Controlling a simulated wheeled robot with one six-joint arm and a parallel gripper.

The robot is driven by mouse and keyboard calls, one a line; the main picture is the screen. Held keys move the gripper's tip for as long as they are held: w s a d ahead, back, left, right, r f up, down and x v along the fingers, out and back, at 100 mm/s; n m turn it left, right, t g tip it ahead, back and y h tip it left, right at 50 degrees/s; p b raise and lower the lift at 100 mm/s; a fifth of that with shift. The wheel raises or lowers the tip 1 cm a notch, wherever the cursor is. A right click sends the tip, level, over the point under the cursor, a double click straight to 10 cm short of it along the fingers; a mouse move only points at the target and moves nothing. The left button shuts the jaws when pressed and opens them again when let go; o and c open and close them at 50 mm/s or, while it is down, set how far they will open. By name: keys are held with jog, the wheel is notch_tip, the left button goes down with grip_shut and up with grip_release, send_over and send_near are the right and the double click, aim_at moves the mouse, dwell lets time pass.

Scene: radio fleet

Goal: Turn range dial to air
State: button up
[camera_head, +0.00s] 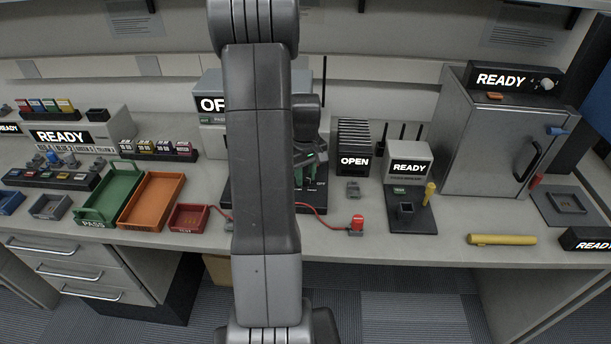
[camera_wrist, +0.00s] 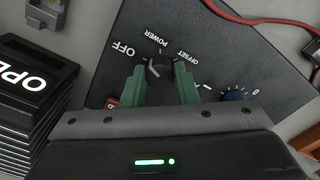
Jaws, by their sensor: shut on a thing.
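My gripper (camera_wrist: 160,80) has its two green fingers shut on a dark round dial (camera_wrist: 157,66) with a pale pointer mark, on a black sloping panel (camera_wrist: 110,62). The words OFF, POWER and OFFSET are printed near this dial. I see no readable AIR or RANGE label, so I cannot tell whether this is the range dial.
A red part (camera_wrist: 112,101) lies left of my fingers. A black OPEN rack (camera_wrist: 22,85) stands close at left, and a red cable (camera_wrist: 265,19) crosses the top right. In the head view, a READY stand (camera_head: 410,170) and yellow cylinder (camera_head: 502,239) are to the right.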

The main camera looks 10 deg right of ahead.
jog(key=m, duration=0.4)
jog(key=shift+m+b, duration=0.3)
jog(key=shift+b, duration=0.05)
jog(key=m, duration=0.3)
jog(key=shift+w+m, duration=0.1)
jog(key=shift+m, duration=0.3)
jog(key=m, duration=0.4)
jog(key=shift+b, duration=0.35)
jog(key=m, duration=0.8)
jog(key=shift+m, duration=0.3)
jog(key=m, duration=0.3)
jog(key=shift+m+b, duration=0.3)
jog(key=shift+m, duration=0.1)
jog(key=m, duration=0.3)
jog(key=shift+m, duration=2)
